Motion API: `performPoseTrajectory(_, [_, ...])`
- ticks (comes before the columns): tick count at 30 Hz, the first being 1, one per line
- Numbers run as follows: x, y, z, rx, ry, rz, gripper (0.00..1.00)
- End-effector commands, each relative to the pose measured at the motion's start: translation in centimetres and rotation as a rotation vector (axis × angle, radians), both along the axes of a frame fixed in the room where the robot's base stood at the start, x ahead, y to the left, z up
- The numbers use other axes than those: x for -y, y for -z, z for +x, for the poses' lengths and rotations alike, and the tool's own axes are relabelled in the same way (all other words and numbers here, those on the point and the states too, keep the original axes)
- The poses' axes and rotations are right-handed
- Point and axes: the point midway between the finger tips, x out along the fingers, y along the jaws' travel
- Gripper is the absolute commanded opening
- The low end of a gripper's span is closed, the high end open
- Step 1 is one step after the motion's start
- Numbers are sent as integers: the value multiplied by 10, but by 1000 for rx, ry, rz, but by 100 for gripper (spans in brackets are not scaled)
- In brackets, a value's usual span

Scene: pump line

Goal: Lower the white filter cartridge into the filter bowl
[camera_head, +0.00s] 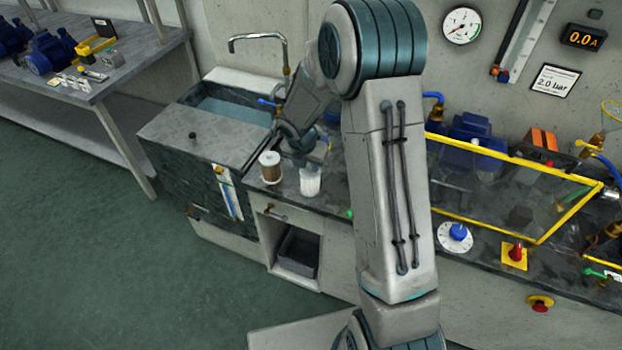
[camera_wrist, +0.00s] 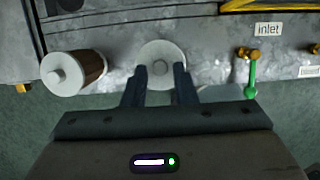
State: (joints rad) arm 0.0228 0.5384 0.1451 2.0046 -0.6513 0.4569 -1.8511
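The white filter cartridge (camera_head: 310,181) stands upright on the bench near its front edge in the head view. In the wrist view its round white top (camera_wrist: 161,50) with a small central knob lies just beyond and between my fingertips. My gripper (camera_wrist: 160,72) has its two dark fingers apart, with a gap on both sides of the knob; I see no firm contact. In the head view my gripper (camera_head: 304,158) hangs close above the cartridge, partly hidden by my wrist. I cannot make out the filter bowl for certain.
A brown cartridge with white end caps (camera_head: 270,168) stands just left of the white one; it also shows in the wrist view (camera_wrist: 90,69). A sink (camera_head: 205,135) lies further left. A green-handled inlet valve (camera_wrist: 250,80) is at right. A yellow-framed guard (camera_head: 515,200) stands right.

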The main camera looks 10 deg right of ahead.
Motion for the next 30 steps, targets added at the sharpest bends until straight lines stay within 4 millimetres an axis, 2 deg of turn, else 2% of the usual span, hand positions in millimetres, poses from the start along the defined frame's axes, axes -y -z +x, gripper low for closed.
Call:
performPoseTrajectory(2, [0, 0, 0, 0, 0, 0, 25])
performPoseTrajectory(5, [0, 0, 0, 0, 0, 0, 3])
performPoseTrajectory(6, [0, 0, 0, 0, 0, 0, 0])
performPoseTrajectory(14, [0, -2, 0, 0, 0, 0, 0])
performPoseTrajectory(30, [0, -40, 0, 1, 0, -1, 0])
